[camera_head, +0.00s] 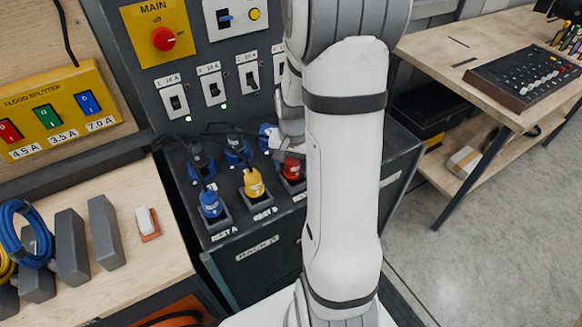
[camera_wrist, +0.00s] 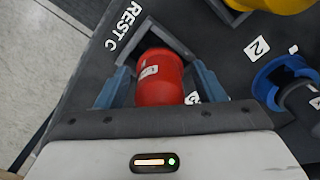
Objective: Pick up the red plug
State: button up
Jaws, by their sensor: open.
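The red plug (camera_head: 292,168) stands in a square holder on the dark rack top, partly hidden behind my arm in the head view. In the wrist view the red plug (camera_wrist: 160,78) sits between my two blue-grey fingers, beside the "REST C" label. My gripper (camera_wrist: 160,88) is open, with one finger on each side of the plug. I cannot tell whether either finger touches it. In the head view my gripper (camera_head: 285,152) is at the red plug, mostly hidden by my arm.
A yellow plug (camera_head: 254,183) and a blue plug (camera_head: 210,202) stand in holders left of the red one. Blue sockets with black cables (camera_head: 238,150) lie behind them. The switch panel (camera_head: 210,85) rises at the back. A wooden bench (camera_head: 450,50) with a mixer is at right.

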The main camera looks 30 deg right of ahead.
jog(key=c, duration=1.1)
jog(key=shift+r, duration=0.1)
jog(key=shift+c, duration=0.2)
